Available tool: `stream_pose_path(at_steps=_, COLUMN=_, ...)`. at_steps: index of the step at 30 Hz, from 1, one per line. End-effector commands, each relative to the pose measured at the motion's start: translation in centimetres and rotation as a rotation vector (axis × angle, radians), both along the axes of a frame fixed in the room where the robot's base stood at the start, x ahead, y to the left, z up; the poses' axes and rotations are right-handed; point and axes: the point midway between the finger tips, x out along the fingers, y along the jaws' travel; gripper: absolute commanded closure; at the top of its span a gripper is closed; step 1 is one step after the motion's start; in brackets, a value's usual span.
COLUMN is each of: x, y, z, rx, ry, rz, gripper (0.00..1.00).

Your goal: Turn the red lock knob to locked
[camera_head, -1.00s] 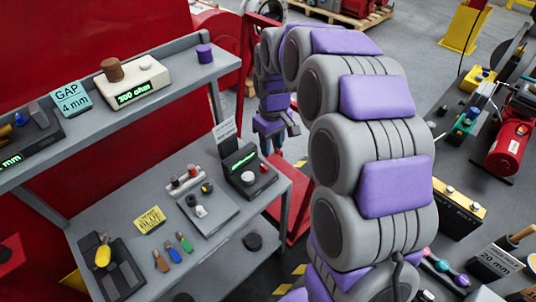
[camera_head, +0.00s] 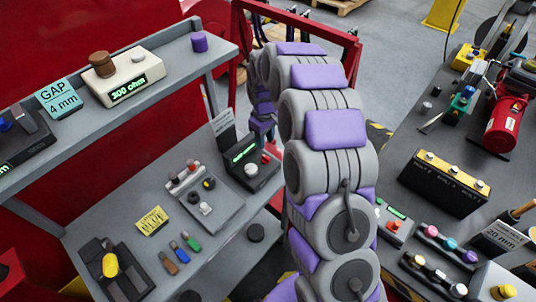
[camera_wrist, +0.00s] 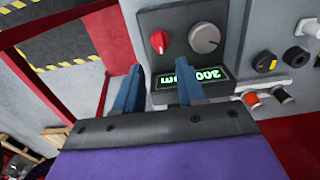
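The red lock knob (camera_wrist: 160,41) is on the dark face of an actuator box (camera_wrist: 172,18), beside a larger grey knob (camera_wrist: 204,37) and above a green display (camera_wrist: 188,80) that appears upside down. A light pointer mark shows on the red knob. My gripper (camera_wrist: 158,62) is open, its two blue fingers apart and empty. In the wrist view the fingertips are just below the red knob, which appears between their lines; I cannot tell the remaining distance. In the head view the box (camera_head: 262,181) sits at the right end of the lower shelf, with the red knob (camera_head: 265,158) small at its edge.
A panel with small knobs and plugs (camera_head: 203,196) lies left of the box. A sign (camera_head: 223,125) stands behind it. The upper shelf (camera_head: 150,100) overhangs the lower one. A red frame (camera_head: 355,60) stands beyond my arm. A bench with a red motor (camera_head: 506,125) is at right.

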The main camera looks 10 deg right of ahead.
Motion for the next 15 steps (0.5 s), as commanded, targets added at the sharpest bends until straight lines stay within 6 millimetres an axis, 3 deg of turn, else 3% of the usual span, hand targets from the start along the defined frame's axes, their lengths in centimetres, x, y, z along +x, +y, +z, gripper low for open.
stream_pose_path(at_steps=6, x=0.0, y=-0.9, z=-4.5, rx=0.008, ry=0.002, rz=0.0, gripper=0.61)
stream_pose_path(at_steps=15, x=-0.1, y=-1.5, z=-8.3, rx=0.015, ry=0.003, rz=-0.001, gripper=0.61)
